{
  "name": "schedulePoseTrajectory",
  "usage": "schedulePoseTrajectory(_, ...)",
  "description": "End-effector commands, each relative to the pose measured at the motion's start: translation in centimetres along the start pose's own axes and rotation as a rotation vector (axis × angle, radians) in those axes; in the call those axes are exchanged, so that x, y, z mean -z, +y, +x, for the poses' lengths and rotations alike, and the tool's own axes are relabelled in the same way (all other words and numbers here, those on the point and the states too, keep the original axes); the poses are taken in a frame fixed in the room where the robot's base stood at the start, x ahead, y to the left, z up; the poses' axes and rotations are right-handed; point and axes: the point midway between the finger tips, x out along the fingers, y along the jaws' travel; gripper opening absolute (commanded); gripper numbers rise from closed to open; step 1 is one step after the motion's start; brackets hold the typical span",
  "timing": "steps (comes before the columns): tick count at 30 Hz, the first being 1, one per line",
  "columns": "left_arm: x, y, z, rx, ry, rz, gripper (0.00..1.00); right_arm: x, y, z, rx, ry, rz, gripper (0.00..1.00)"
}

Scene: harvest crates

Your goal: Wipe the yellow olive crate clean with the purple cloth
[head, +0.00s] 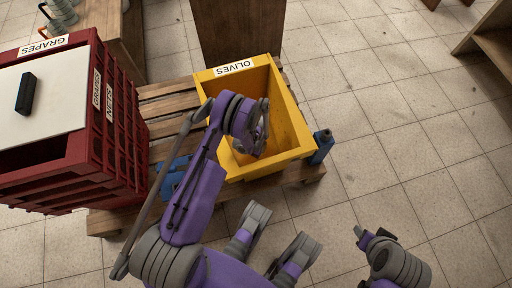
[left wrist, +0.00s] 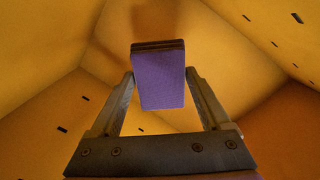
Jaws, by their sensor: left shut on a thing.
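The yellow olive crate (head: 291,100) stands open on a wooden pallet, with an OLIVES label on its far rim. My left arm reaches over it, and my left gripper (head: 252,142) is down inside the crate. In the left wrist view the left gripper (left wrist: 160,90) is shut on the purple cloth (left wrist: 158,82), a folded block between the fingertips. The yellow crate walls (left wrist: 235,50) surround it there, with several small dark marks on the right and lower left. Whether the cloth touches a wall is unclear. My right gripper (head: 372,236) is outside the crate, at lower right, small and hard to read.
Dark red crates (head: 118,130) labelled GRAPES are stacked at left, with a pale board (head: 45,95) and a black object (head: 26,93) on top. A blue object (head: 172,178) lies on the pallet (head: 165,108). Tiled floor at right is clear.

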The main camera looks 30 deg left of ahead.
Motion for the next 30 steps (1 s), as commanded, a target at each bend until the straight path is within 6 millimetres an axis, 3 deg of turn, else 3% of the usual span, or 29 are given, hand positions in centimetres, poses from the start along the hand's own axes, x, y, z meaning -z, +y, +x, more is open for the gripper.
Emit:
schedulePoseTrajectory(8,0.0,0.0,-0.1,0.000,0.000,0.000,0.36,0.0,0.0,0.0,0.000,0.000,0.000,0.50)
schedulePoseTrajectory(18,0.0,0.0,-2.8,0.000,0.000,0.000,0.36,0.3,0.0,-1.3,0.000,0.004,0.000,0.50)
schedulePoseTrajectory(27,0.0,0.0,-3.0,0.000,0.000,0.000,0.36,0.3,0.0,-1.3,0.000,0.004,0.000,0.50)
schedulePoseTrajectory(30,0.5,0.2,-3.8,0.000,0.000,0.002,0.36,0.3,0.0,-1.3,0.000,0.004,0.000,0.50)
